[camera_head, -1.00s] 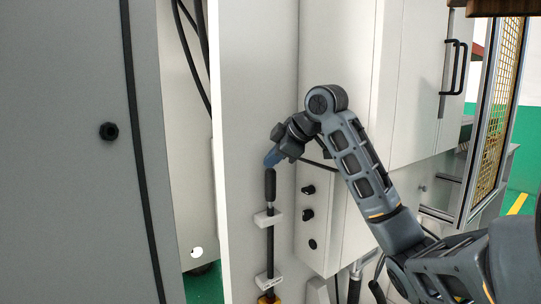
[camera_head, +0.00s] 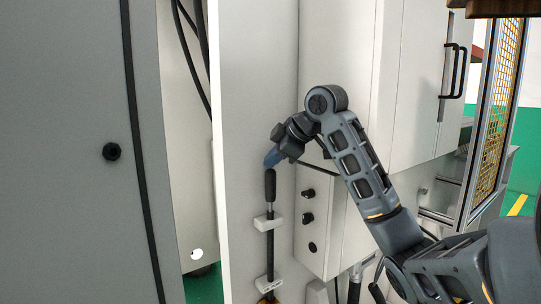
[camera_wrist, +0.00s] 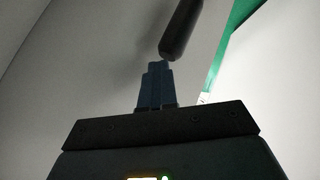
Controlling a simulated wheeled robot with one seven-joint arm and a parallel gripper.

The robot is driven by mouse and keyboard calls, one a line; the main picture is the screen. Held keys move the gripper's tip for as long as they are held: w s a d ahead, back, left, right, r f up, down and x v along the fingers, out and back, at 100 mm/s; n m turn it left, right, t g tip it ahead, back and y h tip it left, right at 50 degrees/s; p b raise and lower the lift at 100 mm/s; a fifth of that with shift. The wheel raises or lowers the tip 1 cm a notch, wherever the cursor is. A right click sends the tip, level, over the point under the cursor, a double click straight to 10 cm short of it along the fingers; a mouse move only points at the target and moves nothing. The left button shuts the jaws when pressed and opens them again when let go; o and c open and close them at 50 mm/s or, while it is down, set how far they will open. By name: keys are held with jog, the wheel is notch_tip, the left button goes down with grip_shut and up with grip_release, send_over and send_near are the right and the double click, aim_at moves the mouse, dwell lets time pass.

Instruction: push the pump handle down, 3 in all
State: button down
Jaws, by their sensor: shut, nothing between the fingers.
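The pump handle is a black upright grip (camera_head: 270,186) on a thin dark rod that runs down through white brackets on the pale panel. My gripper (camera_head: 272,158) is shut and empty, with blue fingers pointing down-left, right at the top end of the grip. In the wrist view, the shut fingertips (camera_wrist: 157,68) lie close to the end of the dark grip (camera_wrist: 181,28), slightly to its left. I cannot tell whether they touch. The lower end of the rod meets an orange part (camera_head: 267,299) at the bottom edge, mostly cut off.
A grey control box with several black knobs (camera_head: 308,217) stands just right of the rod. A large grey cabinet (camera_head: 60,200) fills the left. A cabinet door with a black handle (camera_head: 453,70) and a yellow mesh guard (camera_head: 504,85) are at the right.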

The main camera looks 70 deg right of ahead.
aim_at(273, 174)
jog(key=shift+r+p, duration=1.65)
jog(key=shift+r, duration=0.6)
notch_tip(273, 174, up, 5)
jog(key=p, duration=0.4)
dwell(1.5)
jog(key=shift+d+r+n+h+p, duration=0.15)
jog(key=shift+r+n, duration=0.45)
jog(key=shift+n, duration=2.2)
jog(key=shift+a+r+n+h+p, duration=0.1)
jog(key=shift+r+n, duration=0.55)
jog(key=shift+n, duration=2.15)
jog(key=shift+d+r+n+h+p, duration=0.15)
jog(key=shift+r+n, duration=0.45)
jog(key=shift+n, duration=2.2)
